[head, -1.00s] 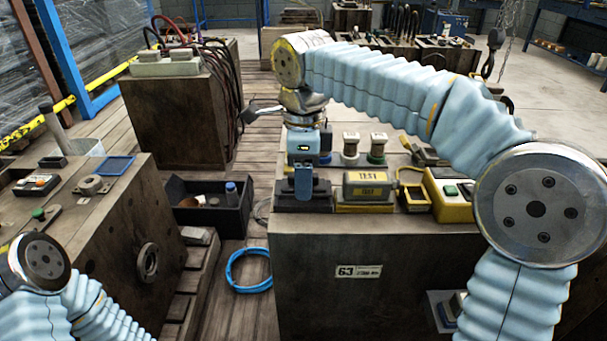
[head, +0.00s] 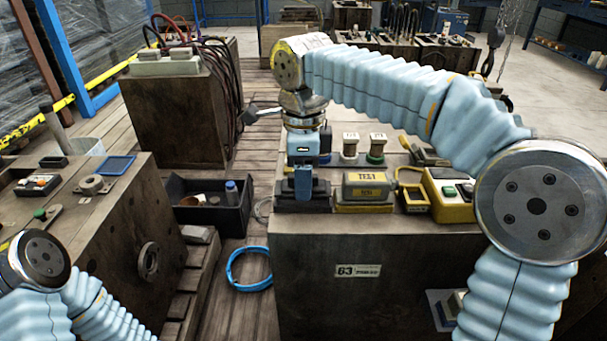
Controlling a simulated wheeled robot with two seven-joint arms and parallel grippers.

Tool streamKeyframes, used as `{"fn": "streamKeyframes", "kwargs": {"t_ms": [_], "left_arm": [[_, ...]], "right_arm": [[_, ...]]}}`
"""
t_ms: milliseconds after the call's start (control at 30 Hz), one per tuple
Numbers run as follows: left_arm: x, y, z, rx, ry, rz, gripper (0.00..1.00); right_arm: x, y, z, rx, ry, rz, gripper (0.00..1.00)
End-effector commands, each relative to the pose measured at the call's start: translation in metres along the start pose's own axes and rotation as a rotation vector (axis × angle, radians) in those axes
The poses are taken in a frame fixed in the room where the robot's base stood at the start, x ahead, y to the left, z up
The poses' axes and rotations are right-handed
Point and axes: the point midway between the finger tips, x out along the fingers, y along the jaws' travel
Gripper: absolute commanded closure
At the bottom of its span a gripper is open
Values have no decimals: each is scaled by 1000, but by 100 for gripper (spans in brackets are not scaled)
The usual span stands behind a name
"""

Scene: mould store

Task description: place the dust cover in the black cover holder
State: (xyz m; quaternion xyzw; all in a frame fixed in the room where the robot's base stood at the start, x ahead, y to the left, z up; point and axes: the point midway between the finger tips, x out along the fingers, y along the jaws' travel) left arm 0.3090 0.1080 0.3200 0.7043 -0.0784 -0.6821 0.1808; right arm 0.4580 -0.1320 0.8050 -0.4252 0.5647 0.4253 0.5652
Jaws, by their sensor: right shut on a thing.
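My right gripper (head: 303,188) points down at the front left of the work block's top, with its blue body and finger in front of what it holds. It is shut, and the held thing, which I take to be the dust cover, is mostly hidden behind the finger. The black cover holder (head: 321,200) appears to be the low dark block directly at the fingertips. I cannot tell whether the cover is inside it or just above it. My left gripper is out of view; only part of my left arm shows at the lower left.
A yellow-and-grey labelled box (head: 366,188) stands close right of the holder. White-topped knobs (head: 350,146) stand behind it, and a yellow control box (head: 449,193) is further right.

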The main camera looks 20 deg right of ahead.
Motion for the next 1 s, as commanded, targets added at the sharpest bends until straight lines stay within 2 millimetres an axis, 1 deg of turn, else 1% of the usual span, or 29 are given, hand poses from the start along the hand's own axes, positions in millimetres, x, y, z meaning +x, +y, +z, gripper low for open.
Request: {"fn": "streamKeyframes", "kwargs": {"t_ms": [367, 733, 1000], "left_arm": [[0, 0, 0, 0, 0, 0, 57], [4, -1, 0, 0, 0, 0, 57], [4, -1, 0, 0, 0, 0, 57]], "right_arm": [[0, 0, 0, 0, 0, 0, 85], [9, 0, 0, -1, 1, 1, 85], [9, 0, 0, 0, 0, 0, 85]]}}
